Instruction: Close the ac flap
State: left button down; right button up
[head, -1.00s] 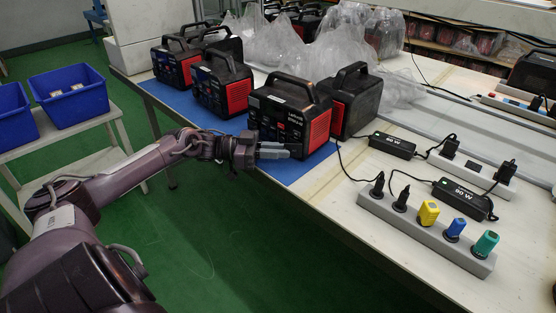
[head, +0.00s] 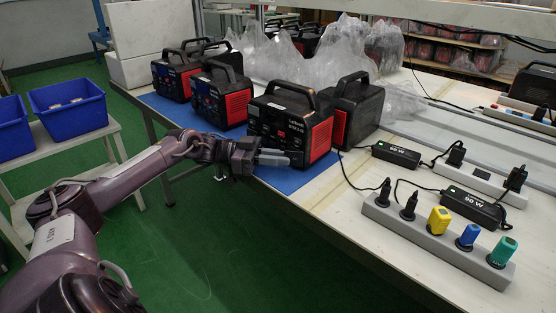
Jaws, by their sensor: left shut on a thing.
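The nearest power station (head: 280,112), black with a red side panel, stands upright on the blue mat (head: 295,182) at the table's front edge. My left gripper (head: 274,158) is at the lower part of its front face, with grey fingers close together, pointing right along that face. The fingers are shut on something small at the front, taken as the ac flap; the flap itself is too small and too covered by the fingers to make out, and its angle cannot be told. My right gripper is not in view.
More power stations (head: 222,95) stand to the left, and one (head: 352,108) close behind right. A power strip (head: 432,238) with coloured plugs and black adapters (head: 396,154) lies on the right. Blue bins (head: 68,104) stand on a rack at left.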

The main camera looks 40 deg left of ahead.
pick_arm(q)
jog(key=shift+d, duration=0.1)
jog(key=c, duration=1.5)
grip_release()
jog(key=shift+r, duration=0.1)
